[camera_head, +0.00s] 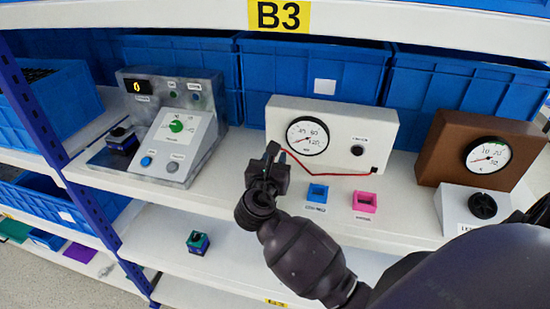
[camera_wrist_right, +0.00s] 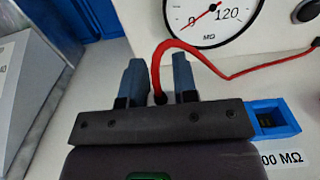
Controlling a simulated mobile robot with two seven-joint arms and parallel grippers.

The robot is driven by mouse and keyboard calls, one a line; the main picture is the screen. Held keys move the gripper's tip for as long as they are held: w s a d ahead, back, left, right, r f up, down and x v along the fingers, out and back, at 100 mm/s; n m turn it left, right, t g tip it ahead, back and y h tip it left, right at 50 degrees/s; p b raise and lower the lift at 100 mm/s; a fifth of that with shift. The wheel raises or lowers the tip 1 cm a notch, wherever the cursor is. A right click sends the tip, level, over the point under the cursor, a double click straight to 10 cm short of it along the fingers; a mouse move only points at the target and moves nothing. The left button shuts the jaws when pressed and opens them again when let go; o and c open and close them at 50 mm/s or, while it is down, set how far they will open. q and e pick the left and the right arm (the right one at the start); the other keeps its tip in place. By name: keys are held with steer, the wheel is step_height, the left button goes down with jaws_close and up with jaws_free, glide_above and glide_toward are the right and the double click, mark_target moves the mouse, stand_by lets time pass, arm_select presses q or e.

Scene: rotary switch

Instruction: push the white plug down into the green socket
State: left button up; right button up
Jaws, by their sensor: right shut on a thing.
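My right gripper (camera_head: 277,157) is above the shelf in front of the white gauge box; it also shows in the right wrist view (camera_wrist_right: 158,63). Its fingers are shut on the dark end (camera_wrist_right: 159,97) of a red cable (camera_wrist_right: 157,62), between the two fingers. The cable runs to the white gauge box (camera_head: 380,125). I see no white plug; the held end looks dark and is largely hidden. A blue socket block (camera_head: 317,193) and a pink one (camera_head: 364,202) sit on the shelf to the right of the gripper. My left gripper is out of view.
A grey console (camera_head: 195,150) with a green knob stands left. A brown gauge box (camera_head: 440,150) and a white block with a black knob (camera_head: 483,206) stand right. Blue crates (camera_head: 315,70) line the back. A small green-blue block (camera_head: 197,242) is on the lower shelf.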

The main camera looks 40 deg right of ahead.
steer(key=shift+f, duration=1.1)
steer(key=o, duration=1)
steer(key=shift+s+a, duration=0.25)
steer(key=shift+a, duration=0.05)
steer(key=b+v, duration=0.1)
steer(key=v, duration=0.7)
steer(key=shift+s+a, duration=0.2)
steer(key=shift+a, duration=0.05)
steer(key=shift+b+v, duration=0.3)
steer(key=shift+v, duration=0.45)
